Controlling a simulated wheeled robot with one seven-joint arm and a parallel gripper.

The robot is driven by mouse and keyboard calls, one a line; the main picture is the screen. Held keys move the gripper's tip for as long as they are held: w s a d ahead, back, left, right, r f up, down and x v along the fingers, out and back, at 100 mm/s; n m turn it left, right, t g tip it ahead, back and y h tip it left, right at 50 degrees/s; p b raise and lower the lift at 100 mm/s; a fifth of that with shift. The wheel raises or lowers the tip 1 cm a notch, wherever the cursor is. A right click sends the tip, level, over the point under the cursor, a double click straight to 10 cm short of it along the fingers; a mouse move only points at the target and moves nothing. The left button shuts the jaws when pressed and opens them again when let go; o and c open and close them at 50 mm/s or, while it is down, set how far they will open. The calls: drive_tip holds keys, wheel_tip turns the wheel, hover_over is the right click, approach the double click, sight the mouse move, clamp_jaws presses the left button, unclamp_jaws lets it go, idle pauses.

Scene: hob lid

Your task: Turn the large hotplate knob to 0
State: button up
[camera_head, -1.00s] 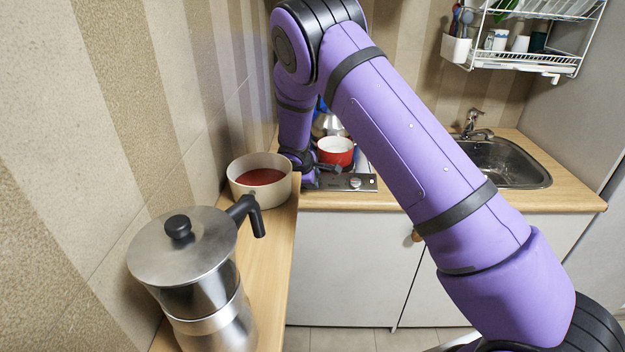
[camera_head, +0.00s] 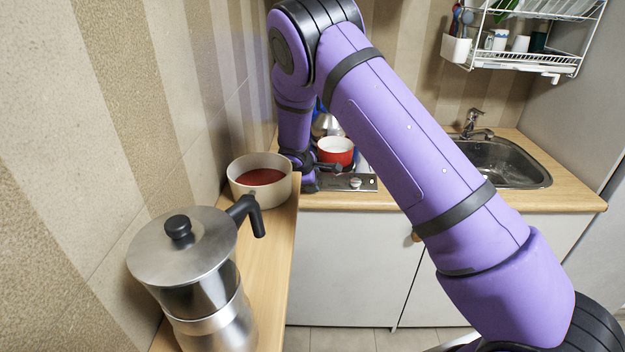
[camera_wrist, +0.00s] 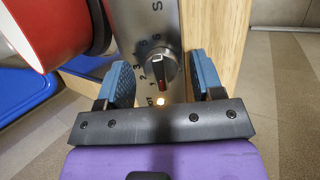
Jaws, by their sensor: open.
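In the wrist view, a round silver-and-black knob (camera_wrist: 163,70) sits on the steel hob panel (camera_wrist: 134,22). Its red mark is on the side towards my gripper, near the low digits of the printed scale. A small lamp (camera_wrist: 161,100) glows beside it. My gripper (camera_wrist: 163,80) is open, with one blue-padded finger on each side of the knob in the picture. I see no finger touching the knob, and cannot tell whether the tips reach its depth. In the head view, a knob (camera_head: 355,183) shows on the panel; my fingers are mostly hidden there.
A red pot (camera_head: 335,151) stands on the hob, close to my left finger in the wrist view (camera_wrist: 38,28). A kettle is behind it. A cream pan (camera_head: 260,181) and a steel moka pot (camera_head: 186,258) stand on the left counter. The sink (camera_head: 500,162) is right.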

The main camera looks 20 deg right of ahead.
drive_tip(key=v, duration=1)
drive_tip(key=shift+s+r, duration=0.2)
drive_tip(key=shift+r, duration=0.1)
drive_tip(key=shift+a, duration=0.15)
